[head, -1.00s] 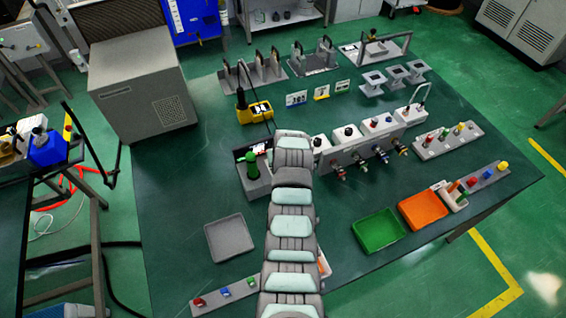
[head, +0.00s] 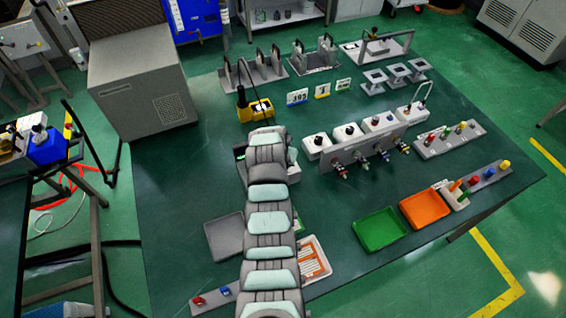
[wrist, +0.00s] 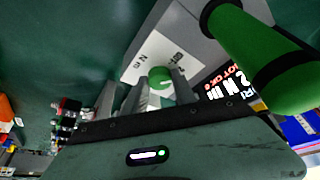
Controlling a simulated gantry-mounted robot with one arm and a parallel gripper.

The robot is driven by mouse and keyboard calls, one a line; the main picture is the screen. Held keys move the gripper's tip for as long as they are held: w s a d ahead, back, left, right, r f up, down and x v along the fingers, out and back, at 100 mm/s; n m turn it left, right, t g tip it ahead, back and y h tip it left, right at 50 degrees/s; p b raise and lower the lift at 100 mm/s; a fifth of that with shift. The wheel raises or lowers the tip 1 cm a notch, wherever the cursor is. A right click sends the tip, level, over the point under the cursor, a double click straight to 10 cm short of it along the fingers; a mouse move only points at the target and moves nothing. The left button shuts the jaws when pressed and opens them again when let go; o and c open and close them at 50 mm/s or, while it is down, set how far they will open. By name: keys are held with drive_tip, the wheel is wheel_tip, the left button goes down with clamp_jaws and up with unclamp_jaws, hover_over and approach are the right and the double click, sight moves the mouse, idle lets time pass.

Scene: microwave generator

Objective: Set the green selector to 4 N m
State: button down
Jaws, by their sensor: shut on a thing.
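The green selector (wrist: 160,78) is a small round green knob on a grey unit with a white label plate (wrist: 152,58). In the wrist view my gripper (wrist: 160,90) is shut on it, one finger on each side. A dark display (wrist: 225,85) beside it carries white characters that seem to include "2 N", partly hidden. A large green handle with a black band (wrist: 265,60) rises at the right of the wrist view. In the head view my arm covers the selector and most of the grey unit.
A grey tray (head: 224,238) lies left of my arm and a white tray with orange-and-white items (head: 313,262) lies right of it. A yellow device (head: 256,110) stands just behind. A row of white units with valves (head: 345,150) stands to the right. Green (head: 380,232) and orange (head: 424,210) trays lie farther right.

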drive_tip(key=m+b, duration=0.2)
drive_tip(key=m+h+b, duration=0.1)
drive_tip(key=b, duration=0.2)
drive_tip(key=m+g+h+b, duration=0.1)
drive_tip(key=m+b, duration=0.1)
drive_tip(key=shift+w+a+f+m, duration=0.15)
drive_tip(key=shift+a+f+m, duration=0.1)
drive_tip(key=shift+f+m, duration=0.1)
drive_tip(key=m+b, duration=0.2)
drive_tip(key=b, duration=0.3)
drive_tip(key=shift+g, duration=0.4)
drive_tip(key=shift+r+m+h+b, duration=0.25)
drive_tip(key=shift+m+h+b, duration=0.1)
drive_tip(key=shift+b, duration=0.1)
drive_tip(key=c, duration=1)
unclamp_jaws()
drive_tip(key=shift+r, duration=0.1)
drive_tip(key=p+v, duration=0.1)
drive_tip(key=v, duration=0.9)
drive_tip(key=shift+r+p, duration=0.3)
drive_tip(key=shift+r, duration=0.1)
